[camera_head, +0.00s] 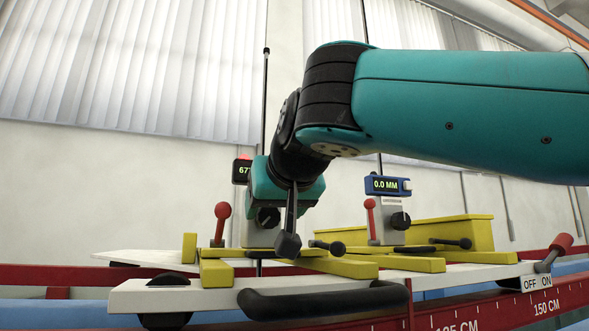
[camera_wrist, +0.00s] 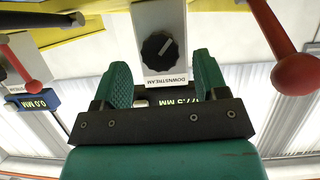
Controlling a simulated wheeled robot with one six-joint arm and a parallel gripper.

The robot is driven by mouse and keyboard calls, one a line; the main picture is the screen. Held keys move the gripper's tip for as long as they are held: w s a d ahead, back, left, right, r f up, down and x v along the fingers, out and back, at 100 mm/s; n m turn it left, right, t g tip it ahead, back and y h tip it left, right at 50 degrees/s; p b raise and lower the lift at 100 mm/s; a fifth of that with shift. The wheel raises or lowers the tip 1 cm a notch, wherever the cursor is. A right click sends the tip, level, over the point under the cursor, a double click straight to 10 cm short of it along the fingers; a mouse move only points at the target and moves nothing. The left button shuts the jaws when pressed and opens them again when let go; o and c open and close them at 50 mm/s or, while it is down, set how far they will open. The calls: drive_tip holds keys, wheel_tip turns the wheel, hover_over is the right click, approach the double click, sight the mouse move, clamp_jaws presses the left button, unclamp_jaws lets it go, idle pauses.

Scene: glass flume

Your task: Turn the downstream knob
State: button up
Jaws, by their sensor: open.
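In the head view a black knob (camera_head: 268,217) shows beside my teal wrist, which hides part of that gauge; the fingers are not clear there.
A red-ended lever (camera_head: 222,211) stands left of that knob. Another gauge (camera_head: 387,186) reads 0.0 MM, with its own black knob (camera_head: 400,220) and red lever (camera_head: 370,205). Black-ended handles (camera_head: 338,248) and yellow bars (camera_head: 345,267) crowd the carriage. A large red knob (camera_wrist: 297,74) is right in the wrist view.

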drive_tip(key=v, duration=1.4)
drive_tip(key=shift+s+r+p, duration=0.15)
drive_tip(key=shift+s+p, duration=0.05)
drive_tip(key=shift+p, duration=0.1)
